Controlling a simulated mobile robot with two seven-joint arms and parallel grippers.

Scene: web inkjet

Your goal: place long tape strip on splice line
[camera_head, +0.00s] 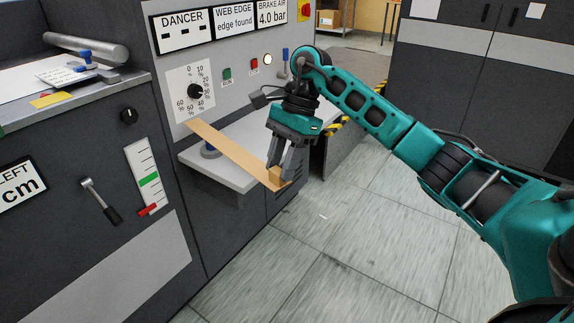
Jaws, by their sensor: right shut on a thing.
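The long tan tape strip (228,148) slants from upper left, by the dial panel, down to my right gripper (281,172). My right gripper is shut on the strip's near end, at a small tan block-like part. The strip appears held above the grey shelf (236,181) and reaches past its front edge. At the far left a white web sheet (22,82) lies on the machine's upper ledge. I cannot make out a splice line there. My left gripper is not in view.
The panel has a dial (195,91), green button (227,74) and red button (254,63). A metal roller (85,46) and a blue-knobbed part (86,57) stand by the sheet. A lever (100,200) sticks out of the left cabinet. The tiled floor (350,240) is clear.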

